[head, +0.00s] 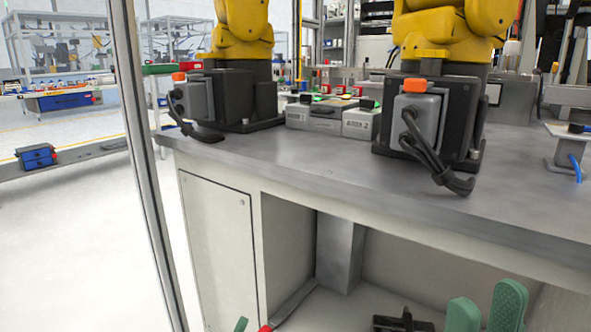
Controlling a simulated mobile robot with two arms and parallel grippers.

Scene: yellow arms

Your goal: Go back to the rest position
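My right gripper (486,304) is at the bottom right edge, in front of the open space under the workbench. Its two green fingers point up and stand a little apart, with nothing seen between them. The rest of this gripper is cut off by the frame. A small green tip (241,325) at the bottom edge, left of the middle, looks like a finger of my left gripper. Its other finger is not clearly visible.
A grey workbench (330,170) with a cabinet door (215,240) stands ahead. Two yellow robot arms (243,25) (450,35) stand on it on black bases, with dangling cables (440,175). A metal post (150,170) rises at left. Open floor (70,250) lies left.

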